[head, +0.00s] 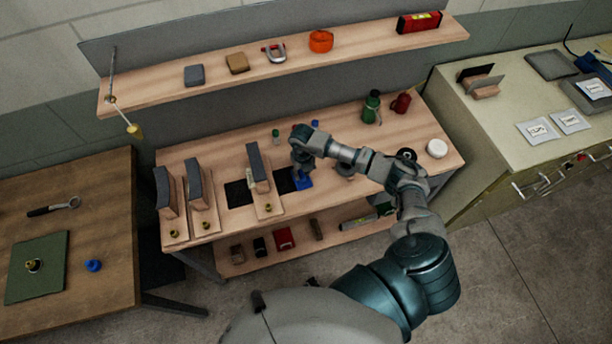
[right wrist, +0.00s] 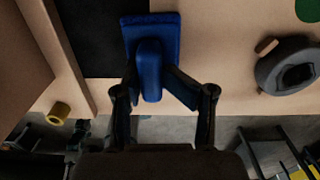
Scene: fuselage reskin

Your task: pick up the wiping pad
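The wiping pad (head: 304,183) is a small blue block with a raised blue handle. It is at the table's front edge, beside and partly over a black square. In the right wrist view the pad (right wrist: 168,30) lies straight ahead, handle toward me. My right gripper (head: 300,168) is above it, pointing down. In the wrist view its two fingers (right wrist: 151,74) slant inward and close against both sides of the handle, with nothing else between them. I cannot tell whether the pad still touches the table. My left gripper is out of view.
Upright grey-faced blocks on wooden bases (head: 262,172) stand left of the pad. A dark ring-shaped object (right wrist: 288,75) is to the right. A green bottle (head: 371,107), red mug (head: 401,103) and white disc (head: 437,148) sit farther right. A shelf (head: 350,47) runs behind.

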